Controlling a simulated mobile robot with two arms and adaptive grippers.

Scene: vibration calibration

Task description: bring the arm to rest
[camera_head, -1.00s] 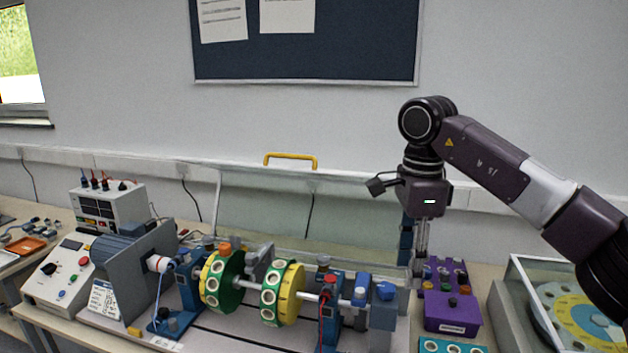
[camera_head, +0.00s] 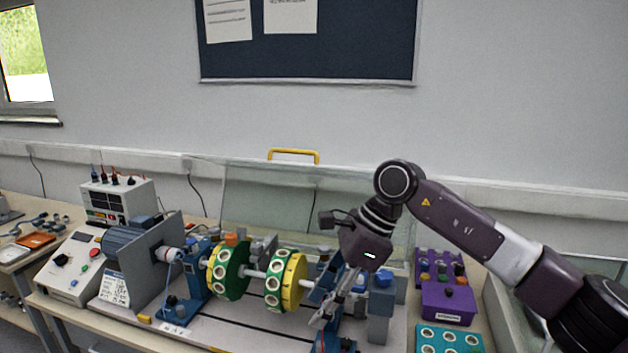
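My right arm comes in from the right over the bench. My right gripper (camera_head: 322,316) points down and to the left, in front of the right bearing stand of the rotor rig. Its fingers look close together, but they are small and overlap the rig, so I cannot tell whether they are open, shut or touching it. The rig carries two green and yellow discs on a shaft: the left disc (camera_head: 229,270) and the right disc (camera_head: 287,282). Both are left of my gripper. My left gripper is not in view.
A purple box (camera_head: 446,303) and a teal tray with holes (camera_head: 449,339) lie right of the rig. A clear guard with a yellow handle (camera_head: 293,155) stands behind it. A control box (camera_head: 70,268) and a meter unit (camera_head: 118,205) are at left.

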